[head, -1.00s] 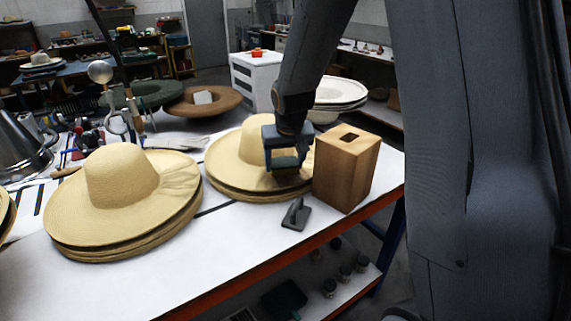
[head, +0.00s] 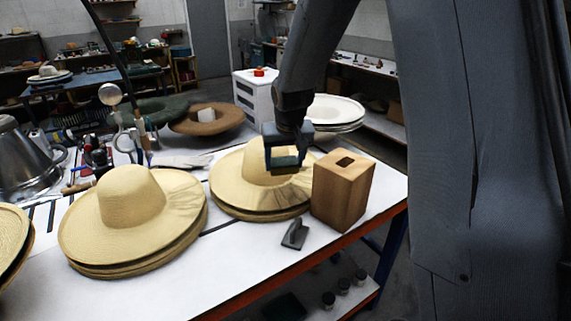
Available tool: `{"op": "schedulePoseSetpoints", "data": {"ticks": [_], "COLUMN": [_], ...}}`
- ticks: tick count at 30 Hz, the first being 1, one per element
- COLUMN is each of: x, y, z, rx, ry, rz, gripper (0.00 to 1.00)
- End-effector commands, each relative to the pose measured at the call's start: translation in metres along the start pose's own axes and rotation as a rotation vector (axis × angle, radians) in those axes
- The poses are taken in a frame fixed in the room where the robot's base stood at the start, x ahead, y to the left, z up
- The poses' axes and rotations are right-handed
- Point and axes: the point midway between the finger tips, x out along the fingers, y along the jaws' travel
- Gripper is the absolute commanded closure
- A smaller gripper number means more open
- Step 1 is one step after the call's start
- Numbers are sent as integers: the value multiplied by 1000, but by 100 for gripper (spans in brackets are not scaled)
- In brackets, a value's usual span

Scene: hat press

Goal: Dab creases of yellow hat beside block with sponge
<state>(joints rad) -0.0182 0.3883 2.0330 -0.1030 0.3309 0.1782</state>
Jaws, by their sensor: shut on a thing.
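The yellow hat (head: 234,179) beside the wooden block (head: 342,190) lies on top of a stack on the white table. Its crown is partly hidden by my gripper (head: 284,166). My gripper is shut on a dark greenish sponge (head: 284,160), held low over the right side of this hat, next to its crown. I cannot tell whether the sponge touches the straw. The block, with a slot in its top, stands upright just right of the hat.
Another yellow hat stack (head: 133,204) with creases on its brim lies to the left, and one more sits at the left edge. A small dark tool (head: 294,234) lies in front of the block. A metal kettle (head: 25,165), brown hat (head: 207,119) and pale hats (head: 335,111) stand behind.

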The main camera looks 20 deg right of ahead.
Motion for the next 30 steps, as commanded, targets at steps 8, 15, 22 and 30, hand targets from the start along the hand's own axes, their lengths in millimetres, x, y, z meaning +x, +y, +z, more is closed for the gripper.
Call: {"op": "schedulePoseSetpoints", "data": {"ticks": [8,15,22,30], "x": [-24,-35,-35,-35], "y": [0,0,0,0], "z": [-10,-14,-14,-14], "rx": [0,1,1,0], "ry": [1,0,0,1], "rz": [0,0,0,0], "gripper": [53,53,53,53]}}
